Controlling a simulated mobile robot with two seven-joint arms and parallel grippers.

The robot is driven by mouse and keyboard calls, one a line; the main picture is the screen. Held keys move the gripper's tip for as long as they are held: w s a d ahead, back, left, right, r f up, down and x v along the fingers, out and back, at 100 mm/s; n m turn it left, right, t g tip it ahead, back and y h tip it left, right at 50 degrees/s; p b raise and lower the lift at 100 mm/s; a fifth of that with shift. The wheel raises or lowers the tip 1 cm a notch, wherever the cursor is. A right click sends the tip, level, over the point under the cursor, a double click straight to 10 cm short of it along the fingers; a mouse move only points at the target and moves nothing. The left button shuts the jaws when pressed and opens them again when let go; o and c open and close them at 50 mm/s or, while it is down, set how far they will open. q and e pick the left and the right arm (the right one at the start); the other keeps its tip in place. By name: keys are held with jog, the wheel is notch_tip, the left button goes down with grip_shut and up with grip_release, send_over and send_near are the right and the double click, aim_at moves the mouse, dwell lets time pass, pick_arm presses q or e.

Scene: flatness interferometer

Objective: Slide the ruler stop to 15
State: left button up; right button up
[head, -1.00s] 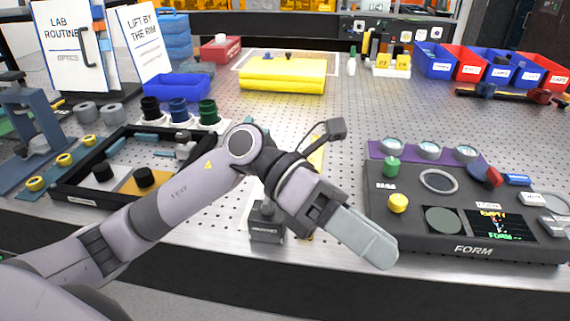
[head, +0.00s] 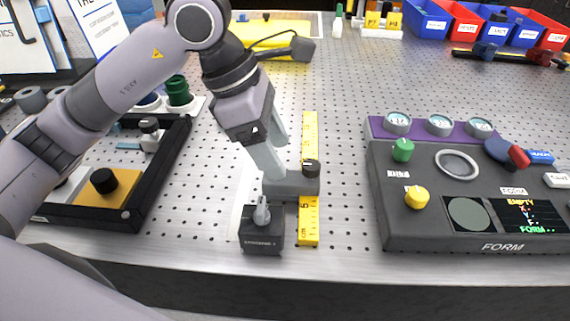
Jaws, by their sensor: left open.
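The yellow ruler (head: 309,222) lies on the perforated bench, running away from the front edge. Its large "5" shows near the front; the finer marks are too small to read. The ruler stop (head: 294,184), a grey block with a dark knob on its right end, sits across the ruler a little beyond the "5". My left gripper (head: 275,160) is open and points down at the left part of the stop. Its fingers hide some of the block, and I cannot tell whether they touch it. My right gripper is not in view.
A dark labelled block with a small lever (head: 262,237) stands just in front of the stop. The FORM console (head: 430,225) is to the right, with clear bench between. A black-framed tray (head: 165,185) lies left. Coloured bins (head: 470,25) are at the back right.

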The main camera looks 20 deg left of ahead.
aim_at(290, 177)
pick_arm(q)
jog(key=shift+x, duration=2.6)
